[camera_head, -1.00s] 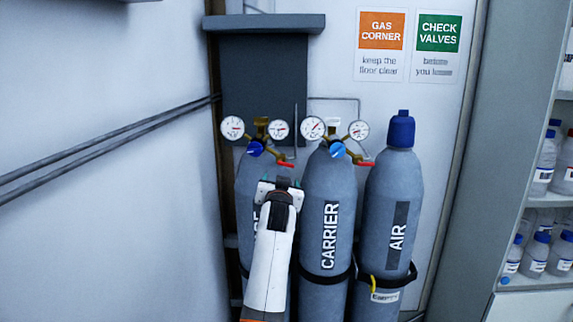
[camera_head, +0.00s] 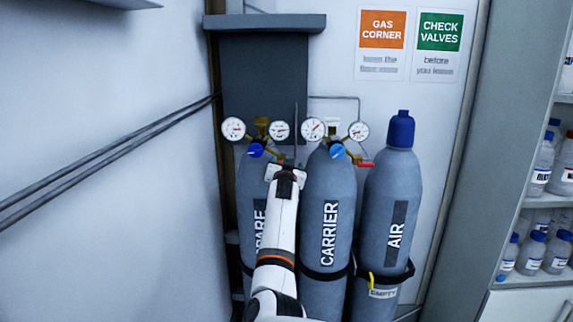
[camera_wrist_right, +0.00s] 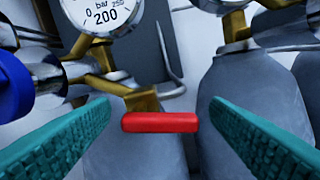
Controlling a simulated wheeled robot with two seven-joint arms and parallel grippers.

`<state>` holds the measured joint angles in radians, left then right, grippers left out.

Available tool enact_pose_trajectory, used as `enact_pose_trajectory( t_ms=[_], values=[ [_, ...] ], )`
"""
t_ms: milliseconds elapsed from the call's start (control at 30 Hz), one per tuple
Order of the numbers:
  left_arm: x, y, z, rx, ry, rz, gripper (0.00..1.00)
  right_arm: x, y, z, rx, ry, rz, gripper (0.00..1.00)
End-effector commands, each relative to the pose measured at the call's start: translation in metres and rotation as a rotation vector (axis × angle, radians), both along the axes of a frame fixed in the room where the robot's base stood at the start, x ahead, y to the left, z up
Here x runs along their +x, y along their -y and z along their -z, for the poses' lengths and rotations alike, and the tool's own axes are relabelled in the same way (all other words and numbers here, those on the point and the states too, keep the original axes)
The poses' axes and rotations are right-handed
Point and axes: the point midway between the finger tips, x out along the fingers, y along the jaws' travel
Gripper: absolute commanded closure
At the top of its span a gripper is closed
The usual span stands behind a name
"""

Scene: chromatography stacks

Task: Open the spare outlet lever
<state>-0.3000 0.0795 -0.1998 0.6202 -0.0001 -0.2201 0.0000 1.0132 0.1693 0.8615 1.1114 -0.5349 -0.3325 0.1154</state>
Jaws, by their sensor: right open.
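The spare outlet lever (camera_wrist_right: 159,122) is a red bar on a brass valve. In the right wrist view it lies crosswise between the two teal fingers of my right gripper (camera_wrist_right: 160,104), with visible gaps on both sides. The gripper is open and holds nothing. In the head view my right gripper (camera_head: 286,172) is in front of the SPARE cylinder (camera_head: 250,190), just below its regulator (camera_head: 256,149), and hides the lever. My left gripper is not in view.
The CARRIER cylinder (camera_head: 328,195) stands close on the right with its own red lever (camera_head: 366,164). The AIR cylinder (camera_head: 393,190) has a blue cap. A shelf of bottles (camera_head: 538,215) is at far right. Pipes (camera_head: 110,150) run along the left wall.

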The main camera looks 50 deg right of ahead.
Motion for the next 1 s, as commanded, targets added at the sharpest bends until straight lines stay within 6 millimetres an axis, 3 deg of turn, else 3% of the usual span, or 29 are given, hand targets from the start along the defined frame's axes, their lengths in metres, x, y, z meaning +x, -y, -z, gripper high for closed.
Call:
enact_pose_trajectory(
  t_ms=[300,600,1000],
  values=[
    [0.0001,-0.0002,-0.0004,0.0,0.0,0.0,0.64,0.0012,0.0015,0.0006,0.001,0.0,0.0,0.29],
    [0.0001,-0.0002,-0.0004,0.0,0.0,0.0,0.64,0.0012,0.0012,0.0007,0.001,-0.001,0.0,0.74],
    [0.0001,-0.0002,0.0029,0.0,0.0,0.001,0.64,0.0017,0.0009,-0.0042,-0.169,-0.199,0.0,0.74]
  ],
)
